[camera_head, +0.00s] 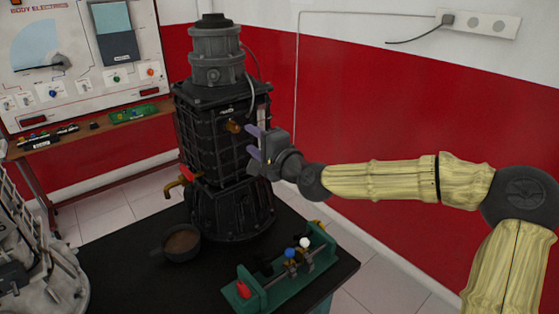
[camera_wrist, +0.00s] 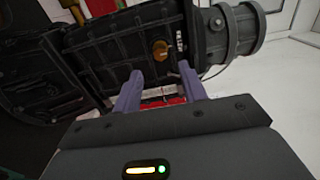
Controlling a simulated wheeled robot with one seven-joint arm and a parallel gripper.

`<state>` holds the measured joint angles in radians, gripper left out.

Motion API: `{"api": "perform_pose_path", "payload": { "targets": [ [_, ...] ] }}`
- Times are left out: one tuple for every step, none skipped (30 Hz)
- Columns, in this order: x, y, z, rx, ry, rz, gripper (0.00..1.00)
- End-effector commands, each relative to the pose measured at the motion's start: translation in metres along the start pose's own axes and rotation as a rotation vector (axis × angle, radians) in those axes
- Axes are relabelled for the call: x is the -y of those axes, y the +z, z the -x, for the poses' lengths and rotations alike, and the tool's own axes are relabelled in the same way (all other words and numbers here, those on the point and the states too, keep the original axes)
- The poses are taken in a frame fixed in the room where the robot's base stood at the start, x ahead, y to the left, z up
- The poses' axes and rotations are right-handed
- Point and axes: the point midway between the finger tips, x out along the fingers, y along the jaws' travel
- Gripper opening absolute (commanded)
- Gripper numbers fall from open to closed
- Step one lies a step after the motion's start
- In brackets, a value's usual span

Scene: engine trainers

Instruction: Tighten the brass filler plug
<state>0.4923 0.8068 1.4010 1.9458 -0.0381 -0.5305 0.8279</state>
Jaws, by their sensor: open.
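The brass filler plug (camera_head: 234,126) sits on the side of the dark gearbox-like casing (camera_head: 205,138), a little above its middle. It also shows in the wrist view as a round brass knob (camera_wrist: 160,50), just beyond and between my fingertips. My gripper (camera_head: 252,144) is open, with two purple fingers to the right of the casing, slightly right of and below the plug. In the wrist view my gripper (camera_wrist: 157,76) has its fingers spread apart with nothing between them. The fingers do not appear to touch the plug.
A brass tap with a red handle (camera_head: 181,184) sticks out low on the casing. A dark pan (camera_head: 181,244) stands below it on the black bench (camera_head: 215,270). A green fixture with coloured knobs (camera_head: 287,266) stands at front right. A grey machine (camera_head: 30,250) stands at left.

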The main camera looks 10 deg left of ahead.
Motion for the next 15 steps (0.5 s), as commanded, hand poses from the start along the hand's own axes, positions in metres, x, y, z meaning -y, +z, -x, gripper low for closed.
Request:
{"api": "perform_pose_path", "payload": {
  "targets": [
    [-0.001,-0.001,0.009,-0.002,0.0,0.003,0.42],
    [-0.002,-0.001,0.013,-0.002,0.001,0.003,0.42],
    [-0.001,-0.001,0.019,-0.003,0.0,0.002,0.42],
    [-0.001,-0.001,0.024,-0.002,0.0,0.002,0.42],
    [-0.001,-0.002,0.028,-0.003,0.0,0.001,0.42],
    [-0.001,-0.001,0.034,-0.002,0.0,0.001,0.42],
    [-0.001,-0.001,0.038,-0.003,0.0,0.001,0.42],
    [-0.001,-0.001,0.043,-0.002,0.001,0.002,0.42],
    [-0.001,-0.001,0.048,-0.002,0.0,0.0,0.42],
    [-0.001,-0.001,0.052,-0.003,0.0,0.0,0.42],
    [-0.001,-0.001,0.057,-0.002,0.001,0.0,0.42],
    [-0.001,-0.001,0.062,-0.003,0.0,0.001,0.42],
    [-0.001,-0.001,0.067,-0.002,0.001,0.001,0.42],
    [-0.001,-0.001,0.071,-0.003,0.001,0.002,0.42],
    [-0.001,-0.001,0.076,-0.002,0.0,0.001,0.42]
  ]
}}
